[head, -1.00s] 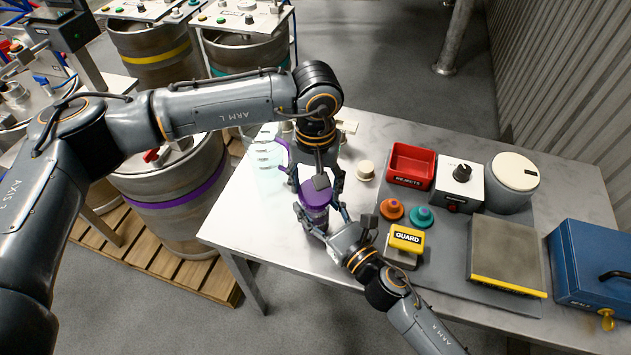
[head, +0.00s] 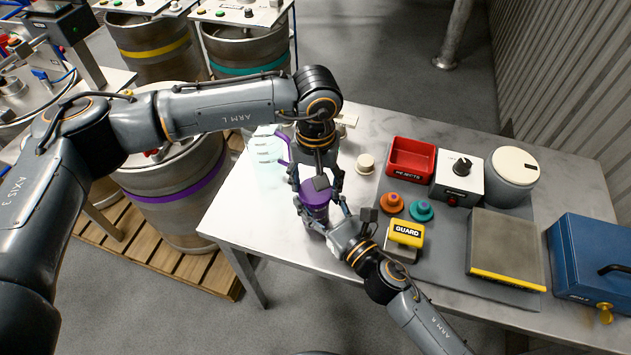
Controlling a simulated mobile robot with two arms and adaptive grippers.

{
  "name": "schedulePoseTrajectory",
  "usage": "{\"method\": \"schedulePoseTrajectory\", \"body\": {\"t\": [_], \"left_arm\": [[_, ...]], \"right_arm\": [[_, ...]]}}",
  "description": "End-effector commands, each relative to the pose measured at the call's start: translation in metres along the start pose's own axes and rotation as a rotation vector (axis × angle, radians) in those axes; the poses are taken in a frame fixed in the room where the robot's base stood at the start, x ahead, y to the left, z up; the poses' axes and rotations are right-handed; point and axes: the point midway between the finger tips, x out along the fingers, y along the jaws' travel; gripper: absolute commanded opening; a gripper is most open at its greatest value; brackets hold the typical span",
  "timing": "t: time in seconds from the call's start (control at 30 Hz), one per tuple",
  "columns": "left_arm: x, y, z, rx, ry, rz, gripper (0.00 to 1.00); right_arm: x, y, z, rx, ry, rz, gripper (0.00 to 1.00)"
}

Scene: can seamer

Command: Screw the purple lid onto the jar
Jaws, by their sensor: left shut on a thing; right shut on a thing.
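The purple lid (head: 313,194) sits at the top of the jar (head: 317,216), near the table's front left. Whether its thread is engaged cannot be seen. My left gripper (head: 317,187) points down from above with its fingers shut on the lid. My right gripper (head: 318,221) comes in low from the right and is shut on the jar's body. The jar stands upright on the table, mostly hidden by both grippers.
A clear jug with a purple handle (head: 281,148) stands behind left. A cream knob-like piece (head: 365,163), orange (head: 391,202) and teal (head: 421,210) pieces, the yellow GUARD block (head: 406,233) and red REJECTS bin (head: 411,160) lie to the right. The table (head: 262,222) is bare at front left.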

Motion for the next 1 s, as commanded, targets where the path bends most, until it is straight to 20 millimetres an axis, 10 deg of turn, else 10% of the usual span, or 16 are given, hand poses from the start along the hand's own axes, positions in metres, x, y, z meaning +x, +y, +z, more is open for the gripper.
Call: {"method": "schedulePoseTrajectory", "body": {"t": [1.0], "left_arm": [[0.018,-0.001,0.001,-0.001,-0.004,-0.001,0.37]], "right_arm": [[0.0,0.001,0.0,0.0,-0.001,0.002,0.0]]}}
